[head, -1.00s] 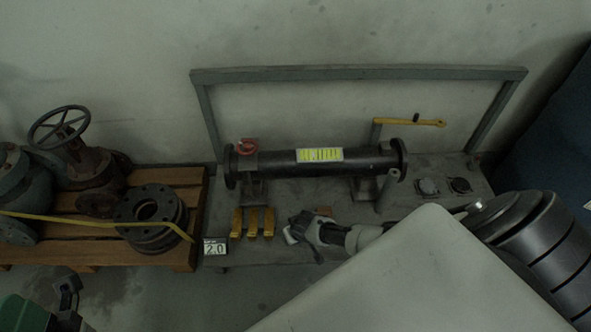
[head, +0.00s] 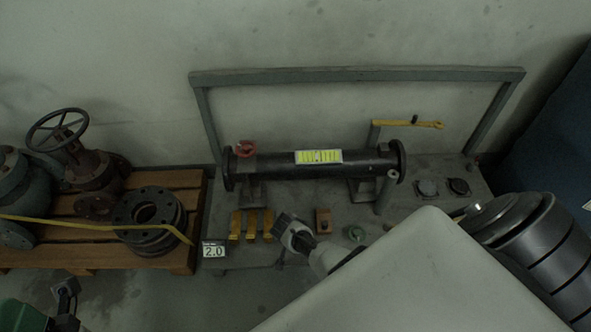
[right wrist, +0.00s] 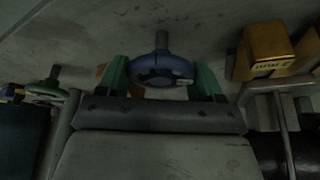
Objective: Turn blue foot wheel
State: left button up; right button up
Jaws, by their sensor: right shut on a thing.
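The blue foot wheel (right wrist: 162,70) is a small round handwheel on a short stem, in the upper middle of the right wrist view. My right gripper (right wrist: 163,82) has its green fingers on either side of the wheel and is shut on it. In the head view my right gripper (head: 287,228) is low at the front of the grey stand, just right of the yellow blocks. The blue wheel cannot be made out there, as the gripper covers that spot. My left gripper is not clearly in view.
Yellow blocks (head: 251,224) stand close to the right gripper. An orange-brown block (head: 323,221) and a green wheel (head: 355,233) are on its other side. A black pipe (head: 320,163) with a red wheel (head: 245,148) lies behind. A pallet (head: 190,220) with valves is left.

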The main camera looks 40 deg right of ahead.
jog(key=shift+d+m+g+h+b, duration=0.1)
jog(key=shift+m+g+h+b, duration=0.35)
jog(key=shift+m, duration=1.15)
jog(key=shift+d, duration=0.1)
jog(key=o, duration=0.9)
